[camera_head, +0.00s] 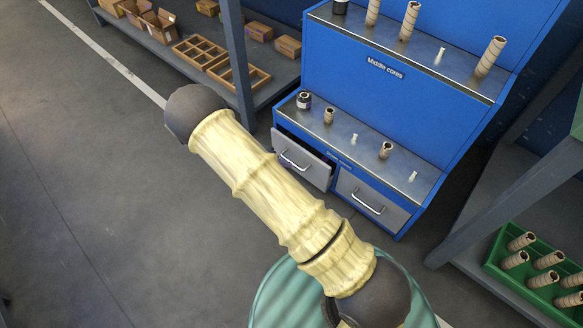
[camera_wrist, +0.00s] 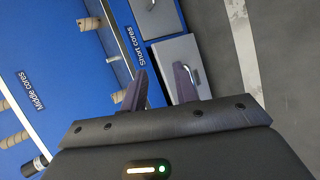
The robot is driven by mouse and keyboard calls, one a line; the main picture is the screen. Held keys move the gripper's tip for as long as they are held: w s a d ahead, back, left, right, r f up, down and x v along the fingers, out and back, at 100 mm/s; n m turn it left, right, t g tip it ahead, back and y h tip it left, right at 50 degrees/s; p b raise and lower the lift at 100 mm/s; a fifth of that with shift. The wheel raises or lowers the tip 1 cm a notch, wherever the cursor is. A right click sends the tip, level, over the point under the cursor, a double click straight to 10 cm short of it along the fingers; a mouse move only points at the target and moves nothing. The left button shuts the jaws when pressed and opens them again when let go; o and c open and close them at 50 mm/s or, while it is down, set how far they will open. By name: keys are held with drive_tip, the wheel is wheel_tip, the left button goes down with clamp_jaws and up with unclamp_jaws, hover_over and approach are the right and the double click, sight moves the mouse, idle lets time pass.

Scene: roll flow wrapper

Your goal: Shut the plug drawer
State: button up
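The blue cabinet (camera_head: 409,94) has two grey drawers low on its front. The left drawer (camera_head: 303,163) stands pulled out, with a bar handle on its front. The right drawer (camera_head: 371,201) looks shut. No label naming the plug drawer is readable, but the left one is the open one. The wrist view, turned sideways, shows the open drawer (camera_wrist: 172,53) just beyond my gripper (camera_wrist: 161,85), with the other drawer (camera_wrist: 158,18) above it. My gripper's two fingers are apart with nothing between them. I cannot tell whether a finger touches the drawer. The head view does not show my gripper.
Short cores and small plugs stand on the cabinet's lower shelf (camera_head: 341,145), taller tubes on the upper one. A grey rack (camera_head: 236,60) with boxes is at the left. A green crate (camera_head: 497,262) of tubes is at the right. Floor (camera_head: 90,200) is clear in front.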

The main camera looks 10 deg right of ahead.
drive_tip(key=w+a+f+n+t+h+b, duration=0.1)
drive_tip(key=a+f+n+t, duration=0.1)
drive_tip(key=f, duration=0.5)
drive_tip(key=w+a+f+n+t+h+b, duration=0.1)
drive_tip(key=w+a+f+n+t+b, duration=0.1)
drive_tip(key=a+f+t, duration=0.3)
wheel_tip(320, 180, down, 3)
drive_tip(key=shift+w+r+t, duration=0.1)
drive_tip(key=shift+w+t, duration=0.15)
drive_tip(key=shift+t, duration=0.45)
drive_tip(key=shift+a, duration=0.1)
drive_tip(key=shift+b, duration=0.3)
drive_tip(key=b+x, duration=0.2)
drive_tip(key=x, duration=0.3)
drive_tip(key=b+x, duration=0.3)
drive_tip(key=x, duration=0.3)
drive_tip(key=b+x, duration=0.3)
drive_tip(key=x, duration=0.3)
drive_tip(key=shift+w+d+r, duration=0.1)
drive_tip(key=shift+d+r, duration=0.1)
drive_tip(key=shift+d, duration=0.15)
clamp_jaws()
